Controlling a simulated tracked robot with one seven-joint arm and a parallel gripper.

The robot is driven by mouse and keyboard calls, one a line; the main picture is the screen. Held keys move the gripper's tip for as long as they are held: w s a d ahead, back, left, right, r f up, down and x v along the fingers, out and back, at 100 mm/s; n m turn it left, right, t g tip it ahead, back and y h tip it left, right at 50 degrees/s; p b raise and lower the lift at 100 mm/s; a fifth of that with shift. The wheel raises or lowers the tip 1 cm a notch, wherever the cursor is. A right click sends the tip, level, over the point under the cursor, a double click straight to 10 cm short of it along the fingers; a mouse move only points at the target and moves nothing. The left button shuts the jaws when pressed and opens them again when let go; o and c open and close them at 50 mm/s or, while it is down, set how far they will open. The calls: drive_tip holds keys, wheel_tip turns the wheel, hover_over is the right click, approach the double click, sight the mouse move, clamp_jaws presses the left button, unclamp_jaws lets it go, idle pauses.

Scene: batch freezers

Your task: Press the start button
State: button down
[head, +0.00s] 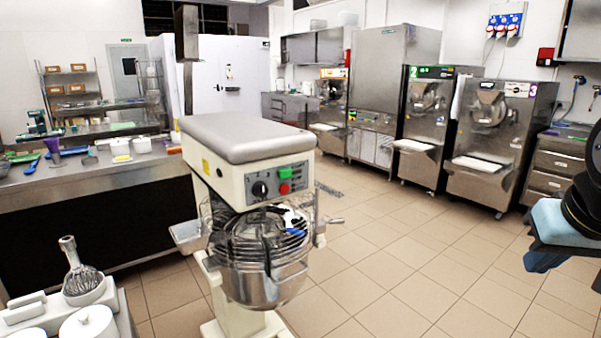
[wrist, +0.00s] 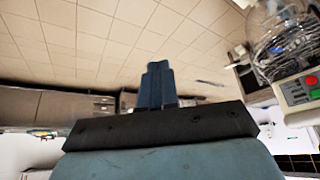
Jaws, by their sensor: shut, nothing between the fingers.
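A stand mixer (head: 245,150) stands in the middle of the head view. Its front panel carries a green button (head: 285,173), a red button (head: 284,189) below it and a black dial (head: 260,189) to the left. No label is readable on the buttons. The same panel shows tilted at the right edge of the wrist view, with the red button (wrist: 311,81) and the green button (wrist: 294,90). My gripper (wrist: 160,72) is shut and empty, pointing over open floor. In the head view my gripper (head: 545,262) is at the right edge, well apart from the mixer.
A wire guard and steel bowl (head: 262,275) sit below the panel. A white stand with a whisk (head: 82,280) is at the lower left. A counter (head: 90,180) runs along the left. Batch freezers (head: 495,140) line the back right. The tiled floor (head: 420,260) right of the mixer is clear.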

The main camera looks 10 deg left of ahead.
sight(285, 174)
drive_tip(key=shift+w+a, duration=0.1)
drive_tip(key=shift+a, duration=0.05)
drive_tip(key=w+a+n+t+y, duration=0.1)
drive_tip(key=w+a+y, duration=0.2)
drive_tip(key=w+a, duration=1.2)
drive_tip(key=w+a+f+y, duration=0.1)
drive_tip(key=w+a, duration=0.2)
drive_tip(key=a, duration=0.7)
drive_tip(key=w+a+f+y, duration=0.1)
drive_tip(key=w+a+y, duration=0.1)
drive_tip(key=a, duration=0.9)
drive_tip(key=shift+w+f, duration=0.2)
drive_tip(key=shift+w, duration=0.45)
drive_tip(key=w+a, duration=0.5)
drive_tip(key=a, duration=0.1)
drive_tip(key=shift+w+a, duration=0.35)
drive_tip(key=shift+w+a, duration=0.1)
drive_tip(key=shift+a, duration=0.05)
drive_tip(key=shift+w+a, duration=0.15)
drive_tip(key=shift+w, duration=0.05)
